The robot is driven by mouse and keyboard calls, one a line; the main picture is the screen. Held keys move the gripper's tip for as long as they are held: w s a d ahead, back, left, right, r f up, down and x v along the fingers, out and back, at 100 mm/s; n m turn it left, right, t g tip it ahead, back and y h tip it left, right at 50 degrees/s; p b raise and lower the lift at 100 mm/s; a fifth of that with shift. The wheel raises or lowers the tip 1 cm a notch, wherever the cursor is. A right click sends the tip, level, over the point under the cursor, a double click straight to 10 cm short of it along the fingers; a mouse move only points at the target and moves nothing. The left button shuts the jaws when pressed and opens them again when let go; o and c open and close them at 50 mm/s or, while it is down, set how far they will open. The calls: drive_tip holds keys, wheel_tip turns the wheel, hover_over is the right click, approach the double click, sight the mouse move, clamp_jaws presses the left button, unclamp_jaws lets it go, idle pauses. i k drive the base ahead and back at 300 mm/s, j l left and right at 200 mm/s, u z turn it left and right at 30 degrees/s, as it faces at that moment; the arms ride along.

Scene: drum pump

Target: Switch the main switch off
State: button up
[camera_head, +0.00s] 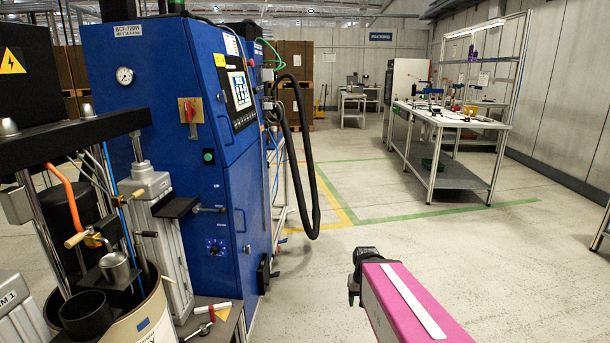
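The main switch (190,111) is a red rotary handle on a yellow plate, on the upper front face of the blue pump cabinet (150,73). Its handle looks roughly upright; its markings are too small to read. My pink arm link (405,305) with a white stripe reaches in from the bottom, right of the cabinet. A black part (363,265) at its far end may be my gripper. No fingers can be made out, and nothing held shows there. This part is well apart from the switch, lower and to the right.
The drum pump (110,262) with posts, hoses and a drum stands in front of the cabinet at left. A display panel (239,90) is on the cabinet's side. A black hose (313,190) hangs behind it. A workbench (450,120) stands back right. The middle floor is clear.

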sight(189, 112)
drive_tip(key=u, duration=1.15)
